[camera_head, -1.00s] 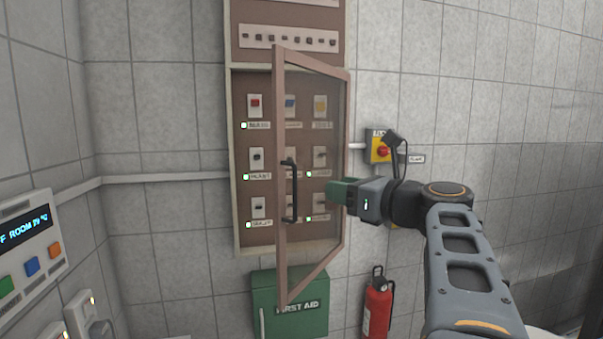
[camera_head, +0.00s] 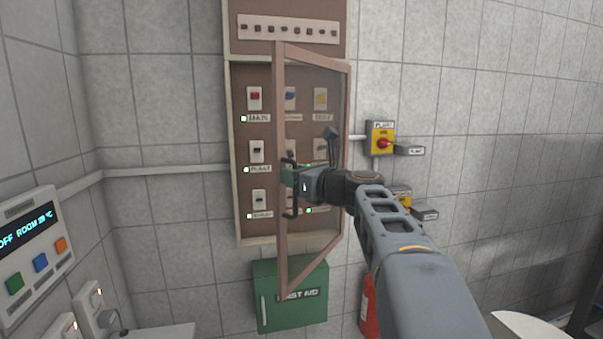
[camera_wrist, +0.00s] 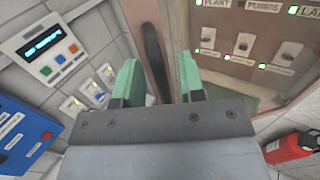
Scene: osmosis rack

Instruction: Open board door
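The board door (camera_head: 315,59) is a brown-framed clear panel, standing ajar with its left edge swung out from the board (camera_head: 232,150). Its black vertical handle (camera_head: 291,212) is near that free edge. My gripper (camera_head: 287,177) is at the handle's middle in the head view. In the wrist view, the green fingers of my gripper (camera_wrist: 157,75) are spread, with the dark handle (camera_wrist: 152,50) between them and gaps visible beside it. The arm and gripper hide part of the handle and the lower switches.
A green first aid box (camera_head: 290,310) hangs below the board. A red extinguisher (camera_head: 369,308) and yellow switch box (camera_head: 381,138) are on the right. A control panel (camera_head: 32,250) is on the left wall. Space before the door's left side is clear.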

